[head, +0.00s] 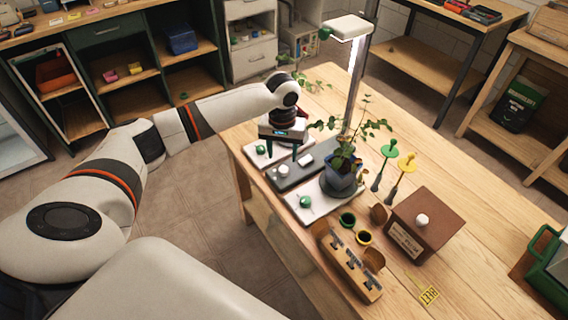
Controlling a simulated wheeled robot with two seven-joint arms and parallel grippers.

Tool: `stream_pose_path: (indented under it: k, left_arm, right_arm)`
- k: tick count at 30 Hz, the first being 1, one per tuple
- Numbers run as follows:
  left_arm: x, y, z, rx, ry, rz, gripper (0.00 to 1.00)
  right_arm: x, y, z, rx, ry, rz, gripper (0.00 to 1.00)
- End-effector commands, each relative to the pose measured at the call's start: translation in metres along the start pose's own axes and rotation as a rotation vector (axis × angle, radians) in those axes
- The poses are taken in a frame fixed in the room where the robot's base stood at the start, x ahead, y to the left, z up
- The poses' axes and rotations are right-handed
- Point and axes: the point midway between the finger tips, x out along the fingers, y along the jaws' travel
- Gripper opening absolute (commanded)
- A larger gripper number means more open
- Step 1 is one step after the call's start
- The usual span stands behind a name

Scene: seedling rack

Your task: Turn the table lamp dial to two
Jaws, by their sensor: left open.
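The table lamp (348,27) has a white head on a tall upright with a bright lit strip, rising from the wooden bench among the plants. A dark grey slab (322,152) near its foot carries a round white knob (283,170) and a small white block; I cannot read any marks on it. My left gripper (283,152) points down, open, with its dark fingers apart above the white tray beside the slab. It is behind the white knob in the picture, and nothing shows between the fingers. I cannot tell whether a finger touches anything. My right gripper is not in view.
White trays with green knobs (305,202) flank the slab. A potted plant (341,178) stands close to its right. Green and yellow tools (405,163), small pots, a wooden rack (345,262) and a brown box (425,222) stand nearer.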

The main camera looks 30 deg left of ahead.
Motion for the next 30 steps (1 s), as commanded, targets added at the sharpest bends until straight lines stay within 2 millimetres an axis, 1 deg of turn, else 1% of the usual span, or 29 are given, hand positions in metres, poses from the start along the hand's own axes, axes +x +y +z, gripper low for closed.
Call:
stream_pose_path:
  k: [1,2,4,6,9,11,14,22,23,30]
  left_arm:
    - [0.011,0.000,-0.001,-0.001,0.005,0.001,0.50]
    - [0.016,0.000,-0.001,0.000,0.003,0.001,0.50]
    - [0.029,-0.001,-0.001,0.000,0.003,0.000,0.50]
    - [0.041,0.000,-0.001,0.002,0.002,0.001,0.50]
    - [0.053,-0.001,0.000,0.001,0.001,0.000,0.50]
    - [0.059,-0.001,0.000,0.001,0.000,0.000,0.50]
    - [0.064,-0.001,0.000,0.002,0.000,-0.001,0.50]
    - [0.066,-0.001,0.000,0.003,-0.001,-0.001,0.50]
    - [0.066,-0.001,0.000,0.003,-0.001,-0.001,0.49]
    - [0.065,-0.001,0.000,0.003,-0.001,-0.001,0.09]
  right_arm:
    - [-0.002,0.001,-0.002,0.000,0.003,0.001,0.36]
    - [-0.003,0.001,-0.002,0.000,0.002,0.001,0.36]
    - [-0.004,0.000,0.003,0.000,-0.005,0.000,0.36]
    - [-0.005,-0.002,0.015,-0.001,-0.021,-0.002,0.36]
    - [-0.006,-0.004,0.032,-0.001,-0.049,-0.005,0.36]
    - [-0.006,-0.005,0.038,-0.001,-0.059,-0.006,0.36]
    - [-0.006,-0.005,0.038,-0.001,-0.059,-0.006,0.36]
    - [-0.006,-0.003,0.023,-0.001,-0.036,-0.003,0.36]
    - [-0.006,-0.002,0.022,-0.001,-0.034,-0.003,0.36]
    - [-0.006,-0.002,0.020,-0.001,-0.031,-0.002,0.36]
